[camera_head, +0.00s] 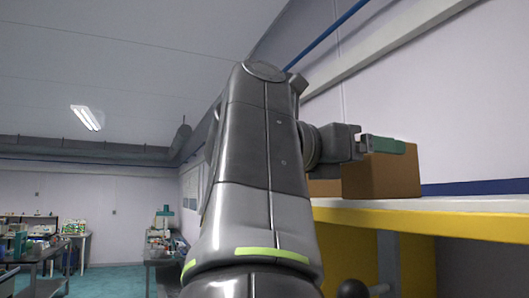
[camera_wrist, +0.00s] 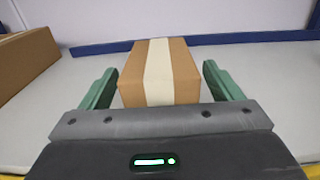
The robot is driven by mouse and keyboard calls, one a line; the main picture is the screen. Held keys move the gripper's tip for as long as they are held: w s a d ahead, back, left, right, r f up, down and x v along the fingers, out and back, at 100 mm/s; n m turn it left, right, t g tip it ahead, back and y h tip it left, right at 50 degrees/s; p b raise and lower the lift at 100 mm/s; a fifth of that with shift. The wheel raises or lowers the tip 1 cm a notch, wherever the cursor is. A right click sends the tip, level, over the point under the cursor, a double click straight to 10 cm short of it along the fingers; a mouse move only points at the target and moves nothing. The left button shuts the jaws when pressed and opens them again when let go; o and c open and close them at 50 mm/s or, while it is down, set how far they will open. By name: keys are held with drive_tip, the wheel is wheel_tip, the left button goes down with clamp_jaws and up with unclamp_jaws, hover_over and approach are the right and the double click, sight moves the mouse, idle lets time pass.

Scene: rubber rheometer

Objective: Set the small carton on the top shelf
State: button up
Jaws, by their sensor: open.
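The small carton (camera_wrist: 160,75) is a brown box with a pale tape strip. It sits upright on the light-topped shelf (camera_wrist: 283,90) near the back wall. My gripper (camera_wrist: 158,68) is open, with one green finger on each side of the carton. Small gaps seem to show beside it, but contact is hard to judge. In the head view, my gripper (camera_head: 383,145) is at the top of a brown carton (camera_head: 388,178), which appears to be the same one. It stands on the yellow-edged shelf (camera_head: 455,222).
A larger brown carton (camera_wrist: 22,62) stands to the left on the shelf, apart from the small one. A blue strip (camera_wrist: 245,38) runs along the wall behind. The shelf right of the small carton is clear. Benches with equipment (camera_head: 160,250) stand far off at left.

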drive_tip(key=b+v, duration=0.2)
drive_tip(key=v, duration=0.7)
drive_tip(key=shift+a+b, duration=0.25)
drive_tip(key=shift+b, duration=0.1)
idle(0.5)
